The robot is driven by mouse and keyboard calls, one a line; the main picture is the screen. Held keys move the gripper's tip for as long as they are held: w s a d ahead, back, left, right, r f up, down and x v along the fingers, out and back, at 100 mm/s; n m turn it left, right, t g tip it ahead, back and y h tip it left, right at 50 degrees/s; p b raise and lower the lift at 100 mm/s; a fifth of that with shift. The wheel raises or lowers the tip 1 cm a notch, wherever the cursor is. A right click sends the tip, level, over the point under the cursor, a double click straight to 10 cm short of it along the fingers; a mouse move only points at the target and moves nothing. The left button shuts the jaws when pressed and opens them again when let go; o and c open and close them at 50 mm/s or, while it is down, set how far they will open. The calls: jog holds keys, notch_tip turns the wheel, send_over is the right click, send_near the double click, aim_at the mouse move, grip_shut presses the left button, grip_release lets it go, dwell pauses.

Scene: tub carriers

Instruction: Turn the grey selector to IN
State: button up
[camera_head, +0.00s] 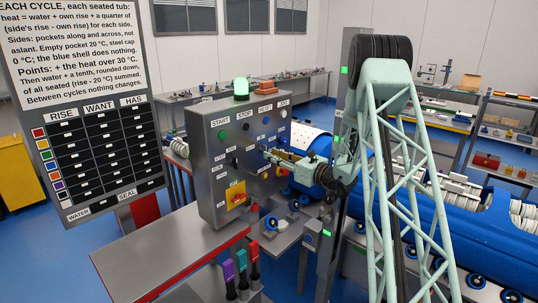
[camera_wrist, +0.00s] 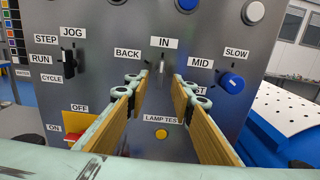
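The grey selector (camera_wrist: 161,66) is small on the steel control panel (camera_wrist: 110,70) in the wrist view, directly below the IN label, with BACK to its left. Its handle looks about upright, towards IN, but its exact angle is hard to tell. My gripper (camera_wrist: 157,84) is open, with its two yellow-lined fingers reaching towards the panel on either side of the selector. I cannot tell whether the fingertips touch anything. In the head view my gripper (camera_head: 272,154) is at the panel's front face and hides the selector there.
A blue knob (camera_wrist: 230,83) by SLOW and MID is close right of the fingers. A black selector (camera_wrist: 68,63) by JOG and RUN is left. A yellow lamp-test button (camera_wrist: 161,134) and a red switch on a yellow plate (camera_wrist: 77,128) are below. A green beacon (camera_head: 241,87) tops the panel.

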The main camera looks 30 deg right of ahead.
jog(key=v, duration=0.8)
jog(key=shift+s, duration=0.25)
jog(key=shift+d, duration=0.1)
